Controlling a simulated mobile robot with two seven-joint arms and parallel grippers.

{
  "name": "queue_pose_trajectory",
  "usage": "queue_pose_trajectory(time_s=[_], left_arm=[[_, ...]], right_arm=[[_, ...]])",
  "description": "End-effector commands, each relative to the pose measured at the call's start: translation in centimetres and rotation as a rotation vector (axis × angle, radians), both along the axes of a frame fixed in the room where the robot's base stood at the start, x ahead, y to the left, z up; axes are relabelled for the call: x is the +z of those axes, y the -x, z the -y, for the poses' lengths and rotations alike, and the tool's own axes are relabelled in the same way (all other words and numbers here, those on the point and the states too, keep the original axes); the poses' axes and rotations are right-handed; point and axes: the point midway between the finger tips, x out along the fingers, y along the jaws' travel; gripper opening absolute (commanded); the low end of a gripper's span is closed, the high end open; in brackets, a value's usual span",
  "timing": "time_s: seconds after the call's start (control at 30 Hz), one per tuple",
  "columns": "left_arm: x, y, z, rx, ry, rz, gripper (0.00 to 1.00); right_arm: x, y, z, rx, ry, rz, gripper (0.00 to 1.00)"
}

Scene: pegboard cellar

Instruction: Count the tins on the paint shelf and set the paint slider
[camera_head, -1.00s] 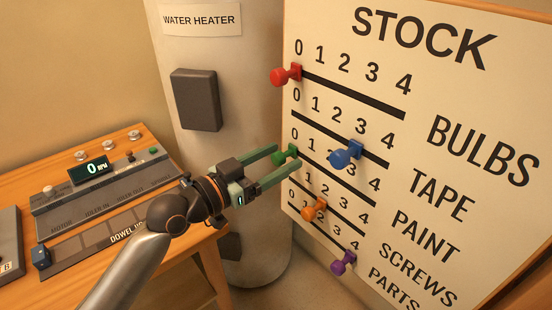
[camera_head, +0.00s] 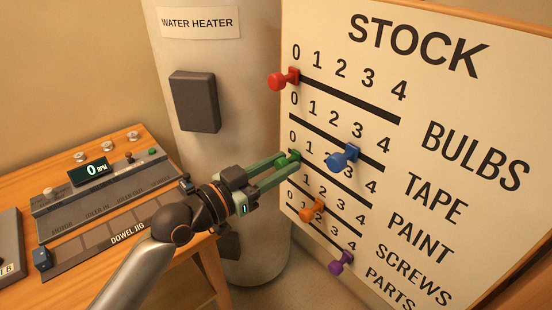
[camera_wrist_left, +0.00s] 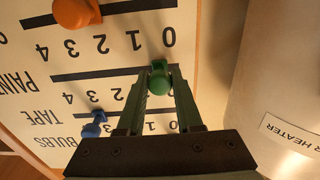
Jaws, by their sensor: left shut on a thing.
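The STOCK board (camera_head: 430,110) has a PAINT row with a green slider knob (camera_wrist_left: 158,84) at the 0 end of its slot. My left gripper (camera_head: 284,163) is shut on this green knob, with one finger on each side; its fingers also show in the left wrist view (camera_wrist_left: 157,98). The knob is mostly covered by the fingers in the head view. The paint shelf and its tins are not in view. My right gripper is not in view.
Other knobs stick out close by: red (camera_head: 283,79) at 0 on BULBS, blue (camera_head: 341,158) above right, orange (camera_head: 312,210) and purple (camera_head: 341,262) below. The water heater (camera_head: 205,60) stands left of the board. A wooden bench (camera_head: 130,275) with a control panel is at left.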

Motion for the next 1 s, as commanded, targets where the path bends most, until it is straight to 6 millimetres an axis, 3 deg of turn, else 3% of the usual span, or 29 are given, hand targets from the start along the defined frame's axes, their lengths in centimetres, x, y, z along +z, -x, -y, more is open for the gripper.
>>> queue_pose_trajectory(time_s=[1.0], left_arm=[[0.0,3.4,2.5,-0.002,-0.002,-0.004,0.12]], right_arm=[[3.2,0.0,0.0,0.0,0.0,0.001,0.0]])
